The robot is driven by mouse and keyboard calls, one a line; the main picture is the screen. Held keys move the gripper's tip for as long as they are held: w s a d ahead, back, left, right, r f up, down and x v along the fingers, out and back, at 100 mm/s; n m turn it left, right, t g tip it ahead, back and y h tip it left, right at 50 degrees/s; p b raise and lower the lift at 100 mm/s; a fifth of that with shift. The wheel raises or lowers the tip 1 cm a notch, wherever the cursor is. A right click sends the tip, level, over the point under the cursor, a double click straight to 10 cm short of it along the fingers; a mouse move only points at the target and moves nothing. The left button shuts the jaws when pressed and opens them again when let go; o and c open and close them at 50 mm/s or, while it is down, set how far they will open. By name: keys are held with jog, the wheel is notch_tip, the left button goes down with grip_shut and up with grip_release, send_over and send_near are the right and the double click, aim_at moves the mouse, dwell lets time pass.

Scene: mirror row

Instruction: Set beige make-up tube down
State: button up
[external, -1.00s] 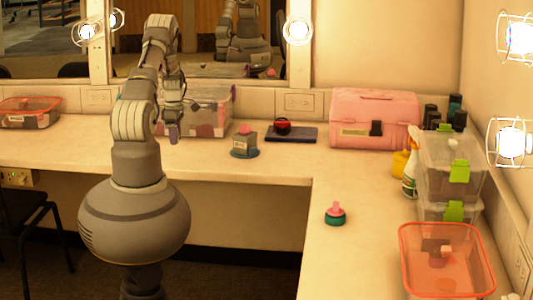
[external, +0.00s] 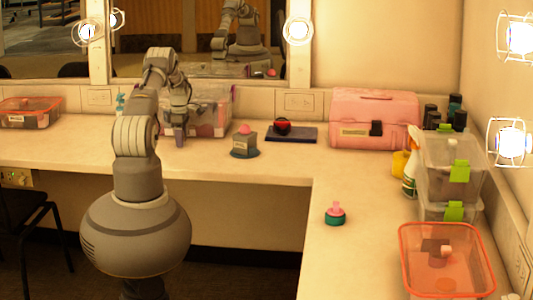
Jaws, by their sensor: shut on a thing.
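My gripper (external: 179,124) points down over the back counter, in front of a clear bin. It is shut on a small upright tube (external: 179,138), which I take for the make-up tube; it looks greyish purple here rather than beige. The fingers hide its upper part. Its lower end is at or just above the counter (external: 215,165); I cannot tell whether it touches.
The clear bin (external: 213,112) stands close behind my gripper. Free counter lies in front of the tube.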

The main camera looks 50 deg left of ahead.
jog(key=shift+f, duration=0.15)
jog(key=o, duration=1)
